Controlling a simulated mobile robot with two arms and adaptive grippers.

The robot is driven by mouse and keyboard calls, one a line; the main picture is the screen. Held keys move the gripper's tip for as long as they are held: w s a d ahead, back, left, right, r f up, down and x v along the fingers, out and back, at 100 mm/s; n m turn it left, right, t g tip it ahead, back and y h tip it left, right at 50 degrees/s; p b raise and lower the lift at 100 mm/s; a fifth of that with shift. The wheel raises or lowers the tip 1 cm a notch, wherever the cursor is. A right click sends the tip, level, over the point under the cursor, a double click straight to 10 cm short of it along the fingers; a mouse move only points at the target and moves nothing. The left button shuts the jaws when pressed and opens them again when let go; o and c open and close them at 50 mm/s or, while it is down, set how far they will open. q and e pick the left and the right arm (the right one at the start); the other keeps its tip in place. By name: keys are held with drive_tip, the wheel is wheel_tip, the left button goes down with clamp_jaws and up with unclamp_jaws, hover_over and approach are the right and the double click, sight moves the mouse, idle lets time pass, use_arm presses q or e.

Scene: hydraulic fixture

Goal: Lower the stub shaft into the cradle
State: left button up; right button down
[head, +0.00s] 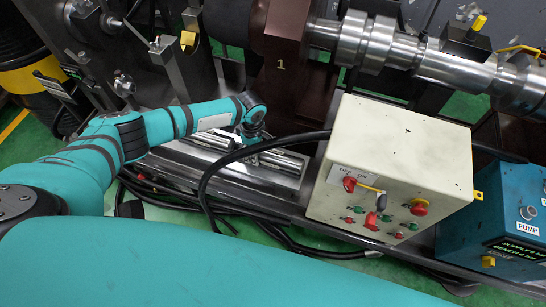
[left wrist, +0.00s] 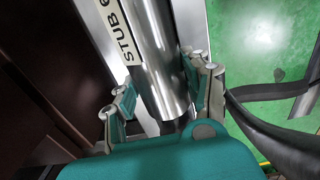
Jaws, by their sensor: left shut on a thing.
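My left gripper (head: 252,138) reaches in from the left, over a low metal fixture (head: 285,178) in the head view. In the left wrist view the left gripper (left wrist: 162,88) has its teal-padded fingers on both sides of a shiny steel cylinder, the stub shaft (left wrist: 148,48), and is shut on it. A pale strip lettered "STUB" (left wrist: 119,32) lies alongside the shaft. In the head view the wrist and fingers hide much of the shaft. I cannot tell whether it touches the fixture, nor which part is the cradle. My right gripper is not in view.
A cream control box (head: 400,150) with red and green buttons stands right of the fixture. A black cable (head: 205,180) loops close to the gripper. A large steel shaft (head: 400,50) and a brown block marked 1 (head: 280,90) stand behind. A blue pump box (head: 500,220) is far right.

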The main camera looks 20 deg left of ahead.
use_arm(q)
clamp_jaws()
wheel_tip(320, 180, up, 9)
drive_tip(key=shift+p, duration=0.8)
drive_tip(key=shift+r, duration=0.55)
